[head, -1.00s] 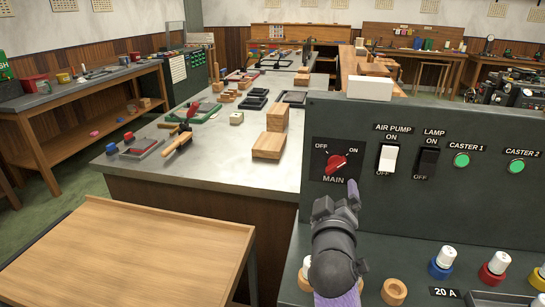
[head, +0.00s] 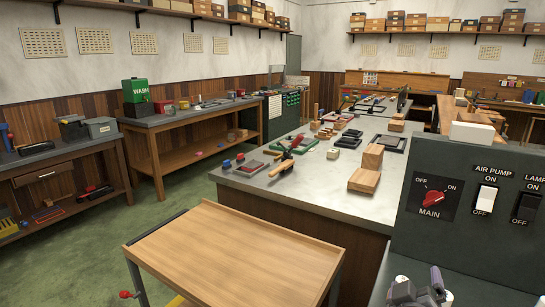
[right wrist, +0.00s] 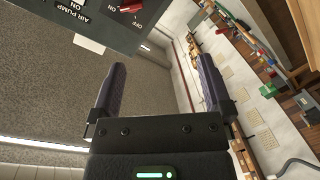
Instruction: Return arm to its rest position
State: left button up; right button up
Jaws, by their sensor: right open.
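My right gripper (head: 420,290) shows at the bottom right edge of the head view, below the control panel (head: 470,225). In the right wrist view its two purple-grey fingers (right wrist: 158,90) stand wide apart with nothing between them. The panel's red main switch (head: 433,197) and white air pump switch (head: 486,199) are above the gripper and apart from it. The panel also shows at the top left of the right wrist view (right wrist: 95,25). My left gripper is not in either view.
A wooden cart top (head: 235,255) stands at the front. Behind it is a grey bench (head: 320,185) with wooden blocks (head: 366,168), trays and tools. A side bench (head: 190,118) runs along the left wall. The green floor (head: 90,250) at left is free.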

jog(key=s+a+f+n+g+y, duration=0.1)
jog(key=s+a+f+g+y, duration=0.2)
jog(key=f, duration=0.7)
jog(key=s+a+f+g+y, duration=0.15)
jog(key=s+f, duration=0.35)
jog(key=f, duration=0.5)
jog(key=s+a+f+n+g+y, duration=0.15)
jog(key=s+a+f, duration=0.25)
jog(key=f, duration=0.6)
jog(key=s+f+m+g, duration=0.1)
jog(key=s+f, duration=0.3)
jog(key=s, duration=0.6)
jog(key=s+d+f+m+g+y, duration=0.1)
jog(key=s+f+g, duration=0.3)
jog(key=s, duration=0.6)
jog(key=s+f+m+g, duration=0.1)
jog(key=s+f+g, duration=0.2)
jog(key=s, duration=0.8)
notch_tip(320, 180, down, 2)
jog(key=shift+d+f+y, duration=0.15)
jog(key=shift+f+y, duration=0.1)
jog(key=shift+y, duration=0.15)
